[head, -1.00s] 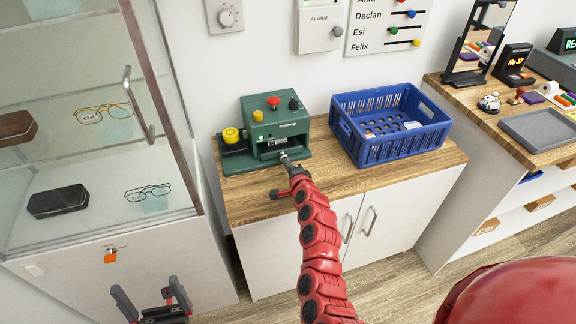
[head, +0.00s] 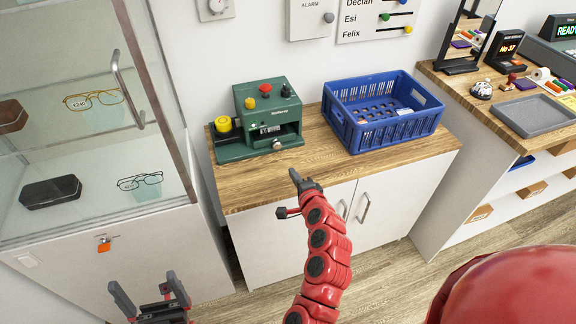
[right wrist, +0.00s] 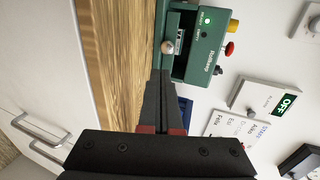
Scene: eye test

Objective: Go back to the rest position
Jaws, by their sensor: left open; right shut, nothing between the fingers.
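My right gripper (head: 293,176) is at the end of the red arm in the head view, in front of the cabinet top's front edge. Its fingers are closed together with nothing between them; they also show in the right wrist view (right wrist: 161,85), pointing towards the green machine's front. The green machine (head: 246,148) stands on the wooden cabinet top, apart from the gripper in the head view. A round metal knob (head: 277,145) shows at its front. My left gripper (head: 149,292) is low at the left in the head view, fingers apart and empty, in front of the glass cabinet.
A blue basket (head: 371,136) stands right of the machine on the wooden top (head: 240,194). A glass display cabinet (head: 165,120) with glasses stands at the left. A desk with a grey tray (head: 536,116) is at the right. Floor shows in front of the cabinet.

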